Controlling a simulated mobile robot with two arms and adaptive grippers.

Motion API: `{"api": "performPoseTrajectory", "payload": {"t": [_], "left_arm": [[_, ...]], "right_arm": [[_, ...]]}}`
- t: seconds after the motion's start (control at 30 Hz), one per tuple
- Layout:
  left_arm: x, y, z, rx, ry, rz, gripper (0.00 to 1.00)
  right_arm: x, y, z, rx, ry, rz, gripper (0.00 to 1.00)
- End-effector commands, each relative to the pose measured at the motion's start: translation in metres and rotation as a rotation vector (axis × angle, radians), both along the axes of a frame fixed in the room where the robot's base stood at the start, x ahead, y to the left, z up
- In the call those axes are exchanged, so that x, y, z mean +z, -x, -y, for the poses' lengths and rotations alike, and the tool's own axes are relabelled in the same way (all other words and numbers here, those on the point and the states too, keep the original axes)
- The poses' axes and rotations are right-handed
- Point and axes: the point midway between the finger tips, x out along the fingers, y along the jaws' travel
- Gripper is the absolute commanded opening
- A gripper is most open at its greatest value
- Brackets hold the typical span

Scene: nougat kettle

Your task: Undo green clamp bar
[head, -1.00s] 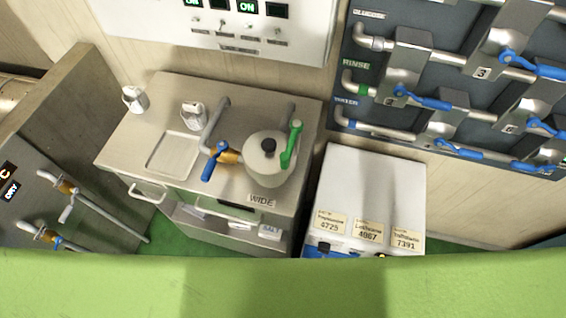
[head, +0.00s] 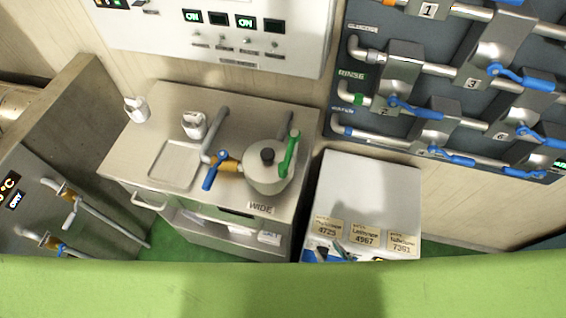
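The green clamp bar (head: 289,154) stands steeply upright at the right side of the round metal kettle (head: 262,178), which has a black lid knob (head: 267,155). The kettle sits on the steel counter (head: 138,165). No gripper touches the bar. The tips of what looks like my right gripper (head: 343,250) just show at the bottom edge, in front of the white cabinet, below and to the right of the kettle. Most of it is hidden, and its opening is unclear. My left gripper is not in view.
A blue-handled valve (head: 215,169) juts from the kettle's left. A pipe (head: 214,134) rises behind it. The white cabinet (head: 368,185) with number labels stands right of the counter. Pipes with blue levers (head: 415,107) line the wall panel. The space above the kettle looks clear.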

Motion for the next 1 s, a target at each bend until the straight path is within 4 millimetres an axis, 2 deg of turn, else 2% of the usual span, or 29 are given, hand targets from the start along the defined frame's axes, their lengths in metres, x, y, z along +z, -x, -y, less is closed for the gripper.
{"api": "performPoseTrajectory", "payload": {"t": [0.03,0.2,0.3,0.4,0.5,0.67,1.0], "left_arm": [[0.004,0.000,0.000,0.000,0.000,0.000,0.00],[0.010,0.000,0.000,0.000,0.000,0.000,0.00],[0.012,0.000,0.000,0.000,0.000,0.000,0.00],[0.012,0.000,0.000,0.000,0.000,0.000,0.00],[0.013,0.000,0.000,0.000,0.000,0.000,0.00],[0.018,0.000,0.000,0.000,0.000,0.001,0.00],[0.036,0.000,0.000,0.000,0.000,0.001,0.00]], "right_arm": [[0.042,-0.003,-0.013,0.021,-0.038,0.068,0.31],[0.161,-0.009,-0.043,0.069,-0.159,0.265,0.31],[0.212,-0.007,-0.053,0.084,-0.213,0.343,0.31],[0.243,-0.006,-0.057,0.093,-0.246,0.391,0.31],[0.257,-0.006,-0.059,0.095,-0.261,0.413,0.31],[0.260,-0.018,-0.066,0.094,-0.264,0.419,0.31],[0.261,-0.068,-0.094,0.093,-0.263,0.419,0.31]]}}
